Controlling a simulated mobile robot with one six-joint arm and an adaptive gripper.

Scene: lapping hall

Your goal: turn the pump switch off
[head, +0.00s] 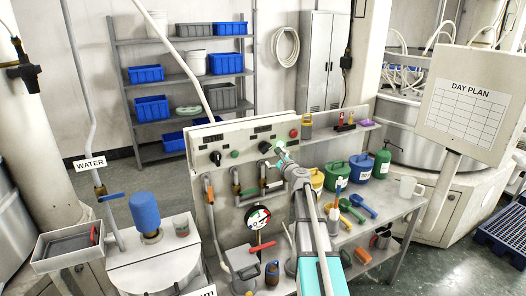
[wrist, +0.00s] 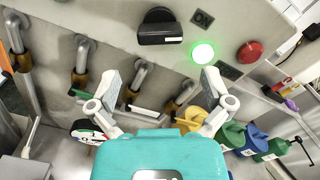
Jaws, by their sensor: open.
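A black rotary switch (wrist: 160,30) sits on the grey control panel, its handle bar lying across the wrist view. A small dark plate beside it seems to read "ON" (wrist: 201,19). A green lamp (wrist: 203,54) glows just below and right of the switch; I cannot tell whether this is the pump's switch. In the head view the switch (head: 265,147) is left of my gripper. My gripper (wrist: 160,88) is open and empty, its two fingers spread apart below the switch and short of it. In the head view it (head: 284,158) partly covers the panel near the lamp.
A red button (wrist: 249,52) is right of the lamp. Pipes with valve handles (head: 236,186) run below the panel (head: 232,134). Coloured cans, including a blue one (head: 336,173), stand on the bench to the right. A round gauge (head: 258,217) is below.

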